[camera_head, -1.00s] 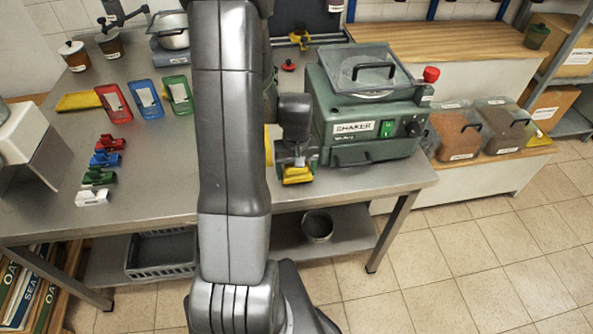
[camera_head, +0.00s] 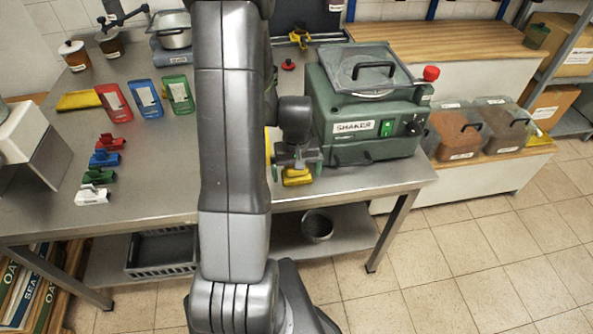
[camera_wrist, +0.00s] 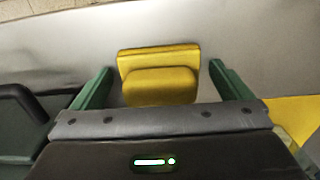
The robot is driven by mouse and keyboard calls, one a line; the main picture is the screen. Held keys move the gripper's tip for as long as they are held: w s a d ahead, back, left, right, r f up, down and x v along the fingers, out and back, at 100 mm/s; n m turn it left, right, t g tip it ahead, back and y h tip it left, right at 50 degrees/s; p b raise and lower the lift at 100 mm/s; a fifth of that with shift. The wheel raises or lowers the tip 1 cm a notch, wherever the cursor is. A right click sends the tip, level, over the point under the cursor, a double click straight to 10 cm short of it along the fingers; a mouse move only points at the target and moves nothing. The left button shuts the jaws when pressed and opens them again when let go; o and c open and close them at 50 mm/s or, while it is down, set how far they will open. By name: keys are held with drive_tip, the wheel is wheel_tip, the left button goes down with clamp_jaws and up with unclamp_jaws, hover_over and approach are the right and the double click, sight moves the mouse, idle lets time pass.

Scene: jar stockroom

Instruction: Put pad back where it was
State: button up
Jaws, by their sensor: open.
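My gripper (camera_head: 296,165) is open around the pad, one finger on each side, with visible gaps in the wrist view (camera_wrist: 160,68). I cannot tell how far the fingertips are above the table.
The green shaker (camera_head: 350,129) stands close to the right of my gripper. Another yellow thing (camera_wrist: 292,118) is at the right of the wrist view.

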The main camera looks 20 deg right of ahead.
wheel_tip(320, 180, up, 12)
drive_tip(key=shift+r, duration=0.1)
idle(0.4)
wheel_tip(320, 180, down, 13)
drive_tip(key=shift+r, duration=1)
